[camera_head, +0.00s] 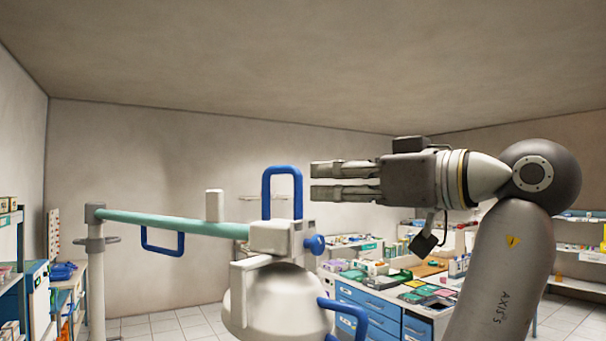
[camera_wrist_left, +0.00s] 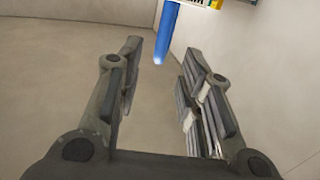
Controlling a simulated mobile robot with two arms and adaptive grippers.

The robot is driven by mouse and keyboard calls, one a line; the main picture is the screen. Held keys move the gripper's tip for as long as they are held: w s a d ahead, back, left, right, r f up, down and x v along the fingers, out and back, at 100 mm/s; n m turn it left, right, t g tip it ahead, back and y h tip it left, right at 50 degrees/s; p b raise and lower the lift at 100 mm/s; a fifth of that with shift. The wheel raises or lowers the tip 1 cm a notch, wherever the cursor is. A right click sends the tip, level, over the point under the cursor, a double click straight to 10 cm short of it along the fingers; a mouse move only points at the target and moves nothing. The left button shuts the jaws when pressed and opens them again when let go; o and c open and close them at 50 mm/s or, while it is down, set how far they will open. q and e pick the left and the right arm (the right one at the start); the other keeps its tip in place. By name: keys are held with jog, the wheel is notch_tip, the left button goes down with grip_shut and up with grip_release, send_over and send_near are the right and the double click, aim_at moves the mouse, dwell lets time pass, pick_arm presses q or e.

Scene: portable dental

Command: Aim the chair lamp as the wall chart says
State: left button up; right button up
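The chair lamp (camera_head: 272,308) has a white rounded head with a white joint block (camera_head: 278,238) above it. A teal arm (camera_head: 175,222) joins it to a grey post at the left. Blue loop handles stand above the block (camera_head: 282,171), hang under the arm (camera_head: 163,252) and sit at the lamp's right side (camera_head: 350,312). My left gripper (camera_head: 340,181) is open and empty, right of the upper handle and apart from it. In the left wrist view its fingers (camera_wrist_left: 158,95) are spread, with a blue bar (camera_wrist_left: 166,32) beyond them. My right gripper is out of view.
A pale panel with small marks (camera_head: 53,235) is on the left wall, too small to read. A blue drawer cabinet (camera_head: 370,305) with supplies on top stands behind, right of the lamp. Shelves line both sides. The air above the lamp is clear.

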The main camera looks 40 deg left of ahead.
aim_at(302, 182)
pick_arm(q)
jog(key=a+p, duration=0.2)
jog(key=a, duration=0.4)
jog(key=shift+a+r, duration=0.1)
jog(key=shift+a, duration=0.2)
jog(key=shift+a+p, duration=0.35)
jog(key=shift+a, duration=0.15)
grip_shut()
